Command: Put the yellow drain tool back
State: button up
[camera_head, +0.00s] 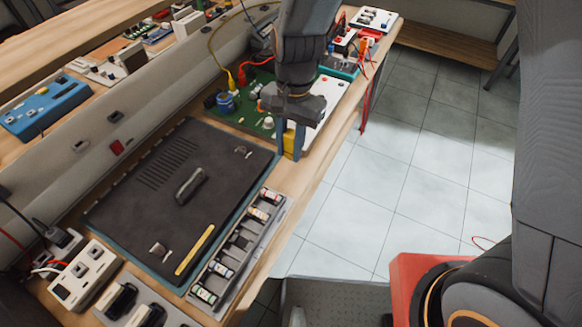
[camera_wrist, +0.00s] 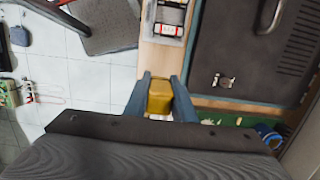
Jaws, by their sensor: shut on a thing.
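The yellow drain tool (camera_head: 290,143) shows as a yellow blocky piece between the fingers of my gripper (camera_head: 291,153). My gripper is shut on it, near the bench's right edge, by the green board. In the wrist view the yellow drain tool (camera_wrist: 160,96) sits between both dark fingers of my gripper (camera_wrist: 161,79), over or close to the wooden edge strip. Its lower part is hard to make out, and I cannot tell whether it touches the bench.
A dark panel (camera_head: 145,195) with a handle and a thin yellow strip (camera_head: 195,250) lies on the bench. A grey tray (camera_head: 225,283) of small cylinders runs along its right side. A green board (camera_head: 250,106) with cables stands behind. Tiled floor (camera_head: 375,190) is open to the right.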

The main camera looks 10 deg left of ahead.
aim_at(293, 131)
jog(key=shift+f+p, duration=0.8)
jog(key=shift+f, duration=2.9)
jog(key=shift+f, duration=0.1)
jog(key=o, duration=1)
jog(key=r+b, duration=0.1)
jog(key=r, duration=0.3)
jog(key=w+r+b, duration=0.1)
jog(key=r, duration=0.3)
jog(key=r+b, duration=0.1)
jog(key=r, duration=0.3)
jog(key=shift+w+d, duration=0.2)
jog(key=shift+d, duration=0.15)
jog(key=s+d+r+n+t, duration=0.1)
jog(key=d, duration=0.7)
jog(key=s+d+r+n+t, duration=0.1)
jog(key=d+n, duration=0.1)
jog(key=d, duration=0.6)
jog(key=s+d+r+n+t, duration=0.1)
jog(key=d, duration=0.7)
jog(key=shift+s+n+h, duration=0.15)
jog(key=shift+n+h, duration=0.15)
